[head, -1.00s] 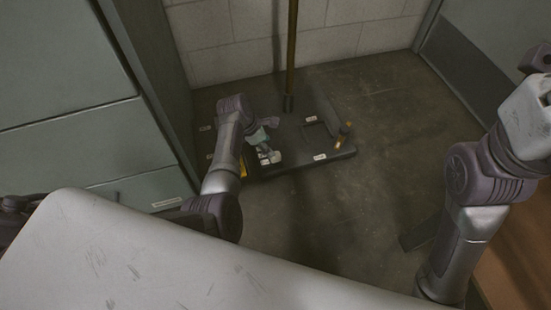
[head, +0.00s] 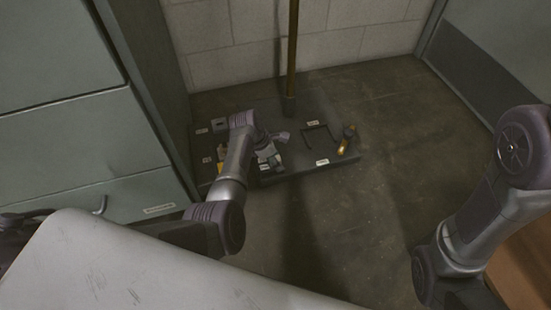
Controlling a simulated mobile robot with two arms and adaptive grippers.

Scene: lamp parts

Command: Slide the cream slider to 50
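A dark, low board (head: 305,168) lies on the floor by the wall, with several small pale labels on it. I cannot pick out the cream slider or a scale mark for 50; the pale patches are too small to read. My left gripper (head: 277,150) is over the front left part of the board, its two fingers apart, with nothing seen between them. It hides part of the board, as does my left forearm. A yellow piece (head: 222,160) shows just left of that forearm. My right arm is at the right, its gripper out of view.
A brass pole (head: 292,50) stands up from the board's back. A square dark outline (head: 318,132) and a tilted brass cylinder (head: 346,140) are on its right part. A grey-green drawer cabinet (head: 80,140) is close at left. The floor (head: 400,130) right of the board is open.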

